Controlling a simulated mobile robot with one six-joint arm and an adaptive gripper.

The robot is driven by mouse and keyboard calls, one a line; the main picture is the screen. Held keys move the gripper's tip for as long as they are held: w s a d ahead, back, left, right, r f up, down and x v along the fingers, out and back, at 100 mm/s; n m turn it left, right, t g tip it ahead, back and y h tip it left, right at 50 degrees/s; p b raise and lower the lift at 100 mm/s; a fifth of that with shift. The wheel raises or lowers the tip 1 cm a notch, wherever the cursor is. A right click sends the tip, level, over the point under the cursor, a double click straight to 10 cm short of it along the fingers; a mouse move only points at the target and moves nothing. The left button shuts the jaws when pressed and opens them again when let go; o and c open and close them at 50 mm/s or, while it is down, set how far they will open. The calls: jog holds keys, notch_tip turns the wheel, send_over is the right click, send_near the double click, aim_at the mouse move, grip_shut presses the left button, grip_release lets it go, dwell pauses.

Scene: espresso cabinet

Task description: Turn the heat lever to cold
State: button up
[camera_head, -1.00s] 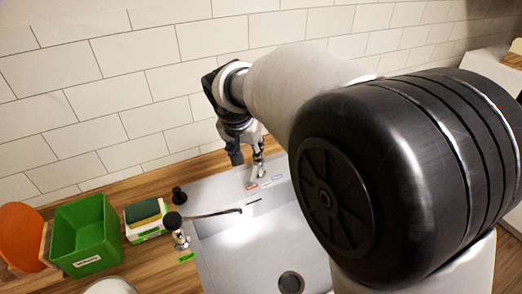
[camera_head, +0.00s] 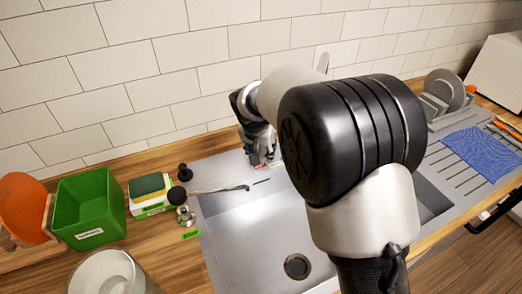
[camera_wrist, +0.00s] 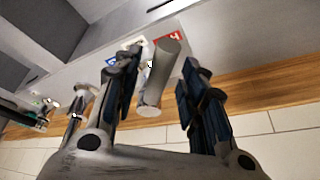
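The heat lever (camera_wrist: 160,78) shows in the wrist view as a short grey cylinder, its round end towards the camera. A red label (camera_wrist: 168,38) lies beside its far end, and a blue label (camera_wrist: 111,61) lies to the left. My gripper (camera_wrist: 158,72) is open, with one dark finger on each side of the lever. The left finger is close to it and a gap shows on the right; contact cannot be told. In the head view my gripper (camera_head: 262,152) is at the sink's back edge, where the lever is hidden.
The steel sink (camera_head: 235,225) is below, with a thin spout (camera_head: 220,189) over its left side. A green bin (camera_head: 88,207) and sponges (camera_head: 148,186) stand left. The tiled wall is close behind my gripper. A dish rack (camera_head: 445,95) stands right.

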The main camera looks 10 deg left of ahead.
jog(key=shift+c, duration=0.3)
grip_shut()
dwell(0.5)
